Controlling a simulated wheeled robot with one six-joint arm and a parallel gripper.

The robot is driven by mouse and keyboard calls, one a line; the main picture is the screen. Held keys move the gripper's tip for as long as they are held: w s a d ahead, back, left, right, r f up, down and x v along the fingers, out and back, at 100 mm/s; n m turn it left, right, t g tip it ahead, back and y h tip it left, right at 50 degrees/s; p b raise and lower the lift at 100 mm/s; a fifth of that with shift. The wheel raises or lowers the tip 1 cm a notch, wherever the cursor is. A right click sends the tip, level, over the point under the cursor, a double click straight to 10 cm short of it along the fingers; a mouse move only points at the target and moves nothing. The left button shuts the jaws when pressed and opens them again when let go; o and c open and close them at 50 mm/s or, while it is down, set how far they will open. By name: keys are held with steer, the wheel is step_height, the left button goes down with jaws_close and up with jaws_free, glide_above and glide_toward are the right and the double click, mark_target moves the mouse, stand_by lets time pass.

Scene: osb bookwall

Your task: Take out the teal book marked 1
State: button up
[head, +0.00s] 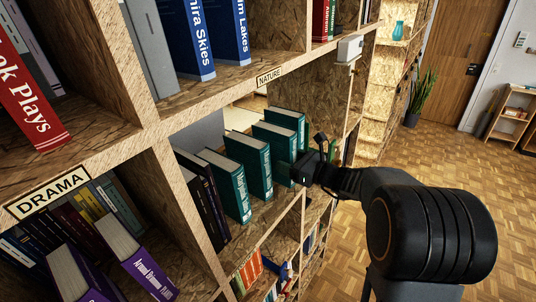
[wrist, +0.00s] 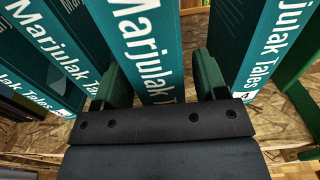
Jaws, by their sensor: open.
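Several teal books titled "Marjulak Tales" stand upright, spines out, in the compartment under the NATURE label. In the head view I see a left one (head: 231,190), a second (head: 252,166), a third (head: 274,150) and a rear one (head: 289,122). In the wrist view my gripper (wrist: 157,62) is open, with one finger on each side of the third teal book (wrist: 150,35). Its lower spine is hidden behind the gripper's body, so I cannot read its number. The gripper (head: 299,168) is at the spines in the head view. The numeral 1 is not legible on any book.
Dark books (head: 206,196) lean left of the teal ones. A teal book (wrist: 255,45) stands close to the right finger. Wooden uprights and shelf boards frame the compartment. Purple books (head: 135,262) are in the DRAMA compartment. Open parquet floor (head: 450,170) lies to the right.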

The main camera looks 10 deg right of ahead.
steer(key=shift+a, duration=0.1)
steer(key=shift+x, duration=0.95)
steer(key=c, duration=1.2)
steer(key=shift+r, duration=0.25)
jaws_close()
steer(key=shift+r, duration=0.15)
steer(key=v, duration=1.6)
steer(key=shift+s+d, duration=0.15)
steer(key=shift+d, duration=0.05)
